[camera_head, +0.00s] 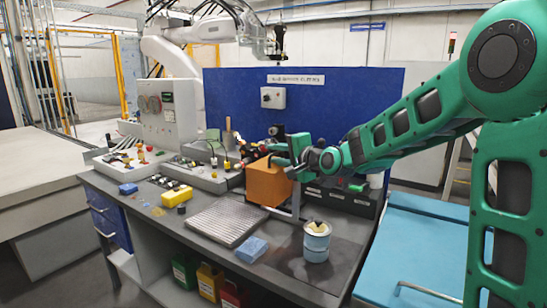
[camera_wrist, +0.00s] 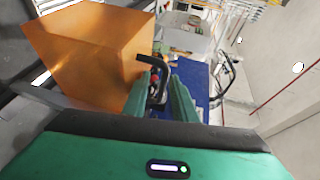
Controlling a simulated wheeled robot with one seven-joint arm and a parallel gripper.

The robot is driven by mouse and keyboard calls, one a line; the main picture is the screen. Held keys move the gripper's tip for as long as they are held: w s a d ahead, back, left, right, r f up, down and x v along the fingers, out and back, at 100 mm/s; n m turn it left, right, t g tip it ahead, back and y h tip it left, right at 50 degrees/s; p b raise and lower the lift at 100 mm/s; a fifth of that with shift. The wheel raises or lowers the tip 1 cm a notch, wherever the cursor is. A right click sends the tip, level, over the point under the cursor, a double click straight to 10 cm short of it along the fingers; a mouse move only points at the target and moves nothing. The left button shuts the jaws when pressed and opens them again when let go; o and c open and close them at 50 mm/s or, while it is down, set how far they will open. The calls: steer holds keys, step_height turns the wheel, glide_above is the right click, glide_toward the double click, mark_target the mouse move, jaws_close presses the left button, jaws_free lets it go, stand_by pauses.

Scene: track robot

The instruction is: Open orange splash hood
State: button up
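The orange splash hood (camera_head: 268,183) is a box-shaped cover on the workbench, right of the middle of the bench in the head view. It fills the upper left of the wrist view (camera_wrist: 85,55). A black bar handle (camera_wrist: 153,62) stands out from its right side in the wrist view. My gripper (camera_head: 292,166) is at the hood's upper right side in the head view. In the wrist view its two green fingers (camera_wrist: 160,88) are apart, with part of the black handle showing in the gap between them. Whether a finger touches the handle I cannot tell.
A yellow block (camera_head: 177,196) lies further left. A blue panel (camera_head: 340,100) rises behind.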

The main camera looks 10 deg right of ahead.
steer(key=shift+s+d+r, duration=0.2)
steer(key=shift+s+d, duration=0.05)
steer(key=shift+s, duration=0.15)
steer(key=v, duration=0.9)
steer(key=shift+s, duration=0.35)
steer(key=shift+f, duration=0.1)
